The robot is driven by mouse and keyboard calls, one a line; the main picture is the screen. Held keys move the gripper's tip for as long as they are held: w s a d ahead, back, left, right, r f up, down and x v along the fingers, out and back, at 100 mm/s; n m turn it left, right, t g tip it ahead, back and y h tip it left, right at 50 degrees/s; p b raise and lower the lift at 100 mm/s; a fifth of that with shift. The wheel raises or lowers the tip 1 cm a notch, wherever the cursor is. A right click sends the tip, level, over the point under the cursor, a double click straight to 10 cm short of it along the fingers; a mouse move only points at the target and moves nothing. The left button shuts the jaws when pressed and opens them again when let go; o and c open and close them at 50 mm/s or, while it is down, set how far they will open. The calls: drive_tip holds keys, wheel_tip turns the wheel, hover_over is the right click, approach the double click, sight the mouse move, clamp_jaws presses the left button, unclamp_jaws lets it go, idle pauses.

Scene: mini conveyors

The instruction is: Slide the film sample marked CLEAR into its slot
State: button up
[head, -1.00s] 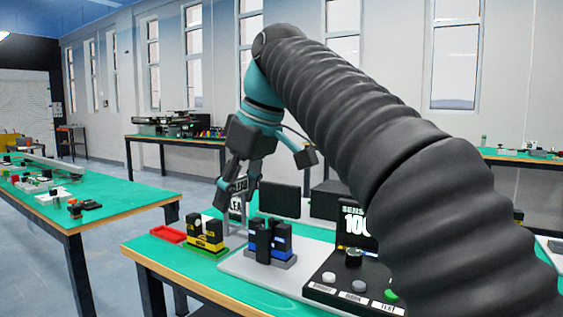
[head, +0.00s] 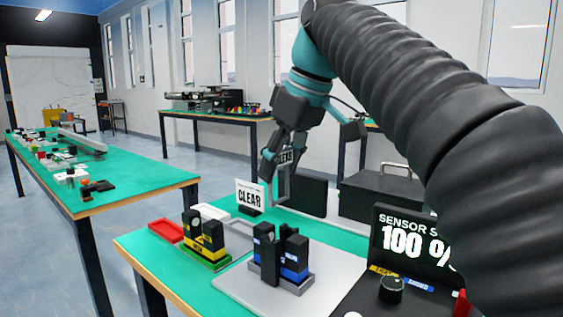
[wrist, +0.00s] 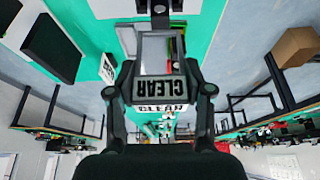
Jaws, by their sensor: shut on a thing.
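The film sample (head: 284,182), a framed pane with a label, hangs in my gripper (head: 285,160) above the table. In the wrist view its label (wrist: 166,89) reads CLEAR, upside down, below a see-through window. My gripper (wrist: 164,70) is shut on the sample, one finger on each side. A blue-and-black unit (head: 293,255) and a yellow-and-black unit (head: 193,231) stand nearer; whether either has a slot is unclear.
A sensor display (head: 405,240) reading 100 % stands at the right above a black knob (head: 392,290). A red tray (head: 165,230) lies at the table's left edge. A dark case (head: 380,195) stands behind. Open floor separates the left table (head: 110,185).

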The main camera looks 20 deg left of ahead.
sight(280, 195)
drive_tip(key=shift+d, duration=0.15)
drive_tip(key=shift+s+f, duration=0.1)
drive_tip(key=shift+f, duration=0.1)
drive_tip(key=shift+f+b, duration=1.8)
drive_tip(key=shift+f, duration=0.4)
drive_tip(key=shift+f+b, duration=1.65)
drive_tip(key=shift+f, duration=1.2)
drive_tip(key=o, duration=1.2)
drive_tip(key=shift+r, duration=0.15)
drive_tip(key=v, duration=0.6)
drive_tip(key=shift+d+r, duration=0.1)
drive_tip(key=shift+r, duration=0.2)
drive_tip(key=shift+d+r, duration=0.2)
drive_tip(key=shift+r, duration=0.1)
